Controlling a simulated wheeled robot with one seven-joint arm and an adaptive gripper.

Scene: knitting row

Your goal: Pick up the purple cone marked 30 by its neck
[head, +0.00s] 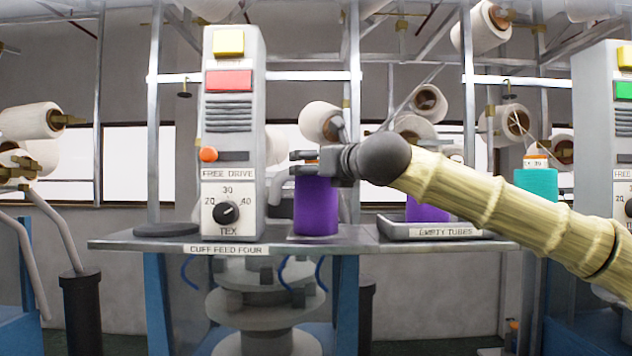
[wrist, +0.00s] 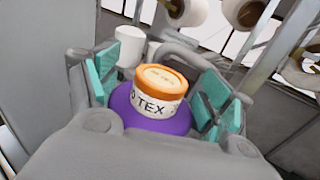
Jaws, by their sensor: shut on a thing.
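The purple cone (head: 316,207) stands upright at the shelf, just right of the grey control box. Its base appears to be on the shelf top. My gripper (head: 306,161) comes in from the right at the height of its neck, shut on it. In the wrist view the purple cone (wrist: 122,103) has a neck with an orange top and a white label reading "TEX". The number on it is mostly hidden. The teal pads of my gripper (wrist: 158,90) lie on either side of this neck.
The grey control box (head: 232,130) with a dial stands close on the left. A tray (head: 440,233) marked "EMPTY TUBES" is to the right, with another purple cone (head: 427,212) near it. A teal cone (head: 536,186) is farther right. White yarn cones (head: 320,121) hang behind.

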